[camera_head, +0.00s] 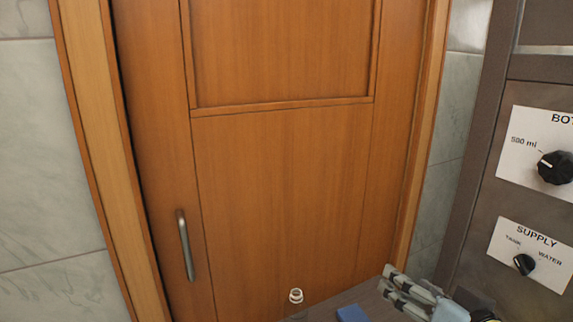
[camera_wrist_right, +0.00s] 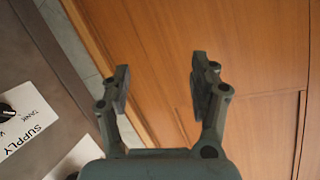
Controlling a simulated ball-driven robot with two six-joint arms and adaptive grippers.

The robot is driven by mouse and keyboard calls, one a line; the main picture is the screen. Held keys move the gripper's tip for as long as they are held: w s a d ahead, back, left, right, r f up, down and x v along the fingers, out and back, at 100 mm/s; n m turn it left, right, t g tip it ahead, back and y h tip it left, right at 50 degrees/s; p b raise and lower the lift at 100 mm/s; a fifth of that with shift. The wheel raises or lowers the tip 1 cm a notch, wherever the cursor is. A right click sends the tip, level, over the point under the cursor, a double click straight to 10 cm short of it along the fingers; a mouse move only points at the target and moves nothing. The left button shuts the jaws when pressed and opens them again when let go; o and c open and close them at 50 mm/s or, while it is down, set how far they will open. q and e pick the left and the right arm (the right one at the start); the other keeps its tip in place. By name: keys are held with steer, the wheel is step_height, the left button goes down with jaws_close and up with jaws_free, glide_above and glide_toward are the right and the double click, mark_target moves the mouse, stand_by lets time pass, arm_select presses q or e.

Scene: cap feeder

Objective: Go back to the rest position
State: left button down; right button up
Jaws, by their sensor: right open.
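My right gripper (camera_head: 399,284) shows at the bottom right of the head view, in front of the wooden door and left of the control panel. In the right wrist view the right gripper (camera_wrist_right: 160,85) has its two fingers spread apart, with nothing between them. The panel of the machine (camera_head: 480,140) stands at the right edge, with a bottle-size knob (camera_head: 555,167) and a supply knob (camera_head: 524,264) marked tank and water. My left gripper is in neither view.
A wooden door (camera_head: 285,190) with a metal handle (camera_head: 186,245) fills the background. A small white ring-like piece (camera_head: 296,295) and a blue object (camera_head: 351,314) show at the bottom, by a dark surface. Pale tiled wall (camera_head: 45,160) lies at left.

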steer(key=s+d+f+n+g+h, duration=0.15)
steer(key=s+g, duration=0.25)
steer(key=s, duration=0.4)
steer(key=s+d+f+g+h, duration=0.1)
steer(key=s+d+g, duration=0.2)
steer(key=s, duration=0.5)
steer(key=s+d+f+n+g+h, duration=0.1)
steer(key=s+d+g+h, duration=0.2)
steer(key=s, duration=0.5)
step_height(320, 180, down, 32)
steer(key=s+d+g+y+b, duration=0.2)
steer(key=b, duration=0.7)
steer(key=s+f+b, duration=0.4)
steer(key=s+f, duration=0.5)
steer(key=f, duration=0.4)
steer(key=s+d+f+g+b, duration=0.1)
steer(key=s+f+b, duration=0.3)
steer(key=s+f, duration=0.5)
step_height(320, 180, down, 4)
steer(key=shift+s+f+g, duration=0.2)
steer(key=shift+s+g, duration=0.1)
steer(key=shift+s, duration=0.1)
